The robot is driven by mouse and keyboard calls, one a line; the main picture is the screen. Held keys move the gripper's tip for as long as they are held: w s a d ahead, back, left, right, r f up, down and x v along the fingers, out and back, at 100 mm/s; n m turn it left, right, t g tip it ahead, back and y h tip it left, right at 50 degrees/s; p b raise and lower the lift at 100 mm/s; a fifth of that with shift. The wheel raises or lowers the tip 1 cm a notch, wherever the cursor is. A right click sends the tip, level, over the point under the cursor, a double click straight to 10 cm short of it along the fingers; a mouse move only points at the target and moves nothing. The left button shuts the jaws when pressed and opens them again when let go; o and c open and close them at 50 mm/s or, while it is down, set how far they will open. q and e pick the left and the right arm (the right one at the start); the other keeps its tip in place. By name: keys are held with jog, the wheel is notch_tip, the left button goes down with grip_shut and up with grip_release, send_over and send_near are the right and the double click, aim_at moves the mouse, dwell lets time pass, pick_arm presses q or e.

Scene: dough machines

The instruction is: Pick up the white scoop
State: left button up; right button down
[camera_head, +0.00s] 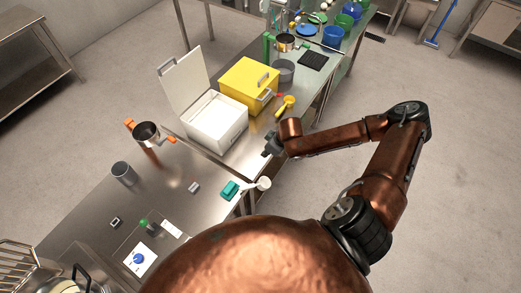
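A white scoop (263,184) lies at the front right edge of the near steel table, next to a teal block-like thing (230,190). My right arm comes in from the right, and its gripper (270,146) is by the table edge, in front of the white box. The gripper is apart from the white scoop, farther back along the edge. Its fingers are small and dark here, and I cannot tell whether they are open. I see nothing in them. My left gripper is not in view.
A white box (215,128) with a raised lid and a yellow box (248,82) stand behind. A yellow scoop (285,105) lies near the right edge. A pot (147,133) with orange handles and a grey cup (124,173) stand left.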

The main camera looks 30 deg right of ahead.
jog(key=shift+s+r, duration=0.25)
jog(key=shift+s, duration=0.15)
jog(key=c, duration=2.6)
grip_release()
jog(key=shift+c, duration=0.2)
jog(key=o, duration=2.1)
jog(key=v, duration=1.2)
